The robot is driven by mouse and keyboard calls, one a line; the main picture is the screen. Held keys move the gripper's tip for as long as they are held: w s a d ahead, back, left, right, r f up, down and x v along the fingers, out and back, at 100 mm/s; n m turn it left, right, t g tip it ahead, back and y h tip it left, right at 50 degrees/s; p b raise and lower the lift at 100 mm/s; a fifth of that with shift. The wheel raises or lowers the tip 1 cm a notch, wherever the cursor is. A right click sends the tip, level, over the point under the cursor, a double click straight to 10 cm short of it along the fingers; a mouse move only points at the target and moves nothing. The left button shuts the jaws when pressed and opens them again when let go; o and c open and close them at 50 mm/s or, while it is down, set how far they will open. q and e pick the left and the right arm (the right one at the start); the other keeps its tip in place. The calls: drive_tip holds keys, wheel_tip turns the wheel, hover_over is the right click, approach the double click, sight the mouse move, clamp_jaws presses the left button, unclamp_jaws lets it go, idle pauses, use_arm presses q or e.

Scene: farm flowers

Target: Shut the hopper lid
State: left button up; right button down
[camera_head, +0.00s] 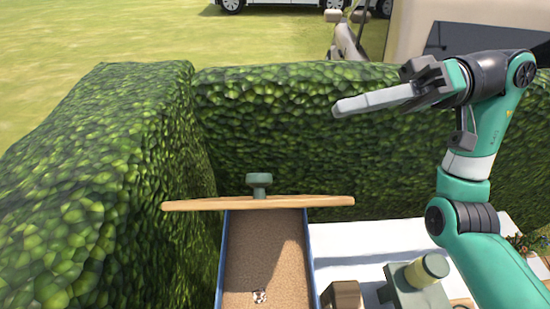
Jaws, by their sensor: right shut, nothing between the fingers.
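The hopper (221,262) is a long blue-edged box at the bottom centre, open on top, with brown grain-like fill inside. Its wooden lid (310,202) shows almost edge-on at the far end of the box, wider than the box. A green knob (259,182) stands out behind the lid's edge. The lid does not cover the visible fill. My right gripper (345,107) is shut and empty, up in front of the hedge, above and to the right of the lid and apart from it. My left gripper is not in view.
Tall green hedges (110,170) stand left of and behind the hopper. To its right is a white surface (370,238) with a grey-green device with a yellowish cylinder (425,270) and a brown block (345,294). A small pale patterned thing (259,296) lies on the fill.

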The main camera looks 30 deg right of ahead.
sight(263, 192)
drive_tip(key=a+f+p, duration=0.1)
drive_tip(key=a, duration=0.2)
drive_tip(key=a+f+p, duration=0.1)
drive_tip(key=a, duration=0.3)
drive_tip(key=a+f+p, duration=0.1)
drive_tip(key=a, duration=0.3)
drive_tip(key=shift+w+f, duration=0.25)
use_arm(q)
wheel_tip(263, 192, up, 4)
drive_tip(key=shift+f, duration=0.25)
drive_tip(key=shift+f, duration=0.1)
use_arm(e)
drive_tip(key=shift+f, duration=0.1)
